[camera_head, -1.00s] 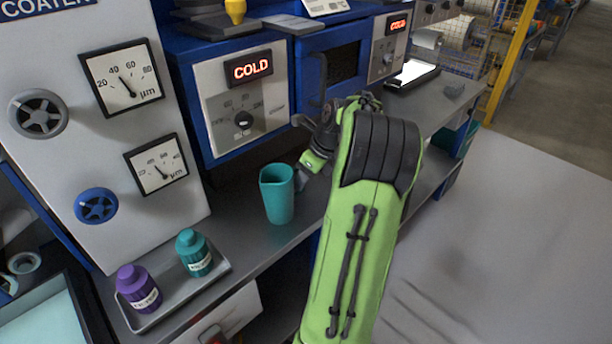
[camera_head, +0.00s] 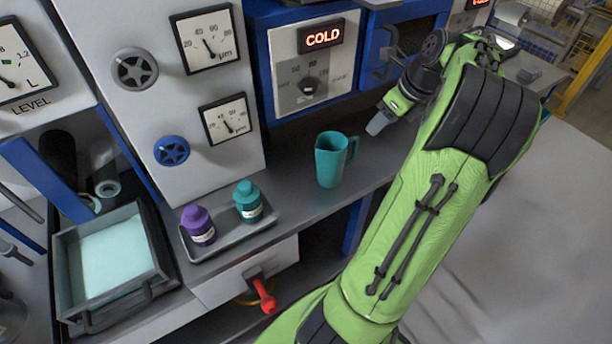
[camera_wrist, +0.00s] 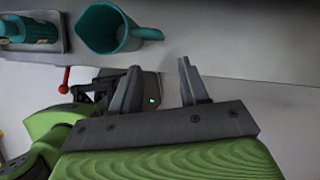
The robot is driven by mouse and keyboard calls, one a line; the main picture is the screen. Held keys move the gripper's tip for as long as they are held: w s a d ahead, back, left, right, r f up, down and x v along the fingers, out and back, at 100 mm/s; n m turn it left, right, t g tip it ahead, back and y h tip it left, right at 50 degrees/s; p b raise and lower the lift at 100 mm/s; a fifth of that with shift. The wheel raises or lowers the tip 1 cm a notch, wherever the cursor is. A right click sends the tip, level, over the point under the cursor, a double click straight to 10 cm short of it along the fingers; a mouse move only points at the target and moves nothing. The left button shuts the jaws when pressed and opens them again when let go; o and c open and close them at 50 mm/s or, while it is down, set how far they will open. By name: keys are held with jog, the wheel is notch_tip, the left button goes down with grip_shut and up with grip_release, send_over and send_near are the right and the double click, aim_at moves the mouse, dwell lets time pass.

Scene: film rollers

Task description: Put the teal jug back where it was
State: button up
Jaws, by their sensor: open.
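The teal jug (camera_head: 328,164) stands upright on the grey counter, its handle on the right side. In the wrist view the jug (camera_wrist: 104,33) is seen from above, beyond and left of my fingers, with its handle to the right. My gripper (camera_head: 378,122) is to the right of the jug, apart from it. In the wrist view my gripper (camera_wrist: 160,88) is open with nothing between its fingers.
A grey tray (camera_head: 262,233) left of the jug holds a purple bottle (camera_head: 198,226) and a teal bottle (camera_head: 248,203). A basin (camera_head: 158,262) of pale liquid lies further left. A panel with a COLD display (camera_head: 322,37) rises behind. Counter around the jug is clear.

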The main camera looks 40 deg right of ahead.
jog(key=w+a+r+n, duration=0.2)
jog(key=a+n, duration=0.4)
jog(key=a, duration=0.2)
jog(key=w+a+r+n+g+h, duration=0.1)
jog(key=w+a+n, duration=0.1)
jog(key=a+n, duration=0.45)
jog(key=w+a+r+n, duration=0.25)
jog(key=a+n, duration=0.25)
jog(key=a, duration=0.5)
jog(key=s+a+f+n+t, duration=0.2)
jog(key=s+a+n, duration=0.9)
jog(key=n, duration=0.7)
jog(key=shift+s+a+f+y, duration=0.3)
jog(key=shift+a+f, duration=0.3)
jog(key=shift+a, duration=0.45)
notch_tip(320, 180, up, 8)
jog(key=p, duration=0.7)
jog(key=shift+f, duration=0.2)
jog(key=shift+c, duration=0.3)
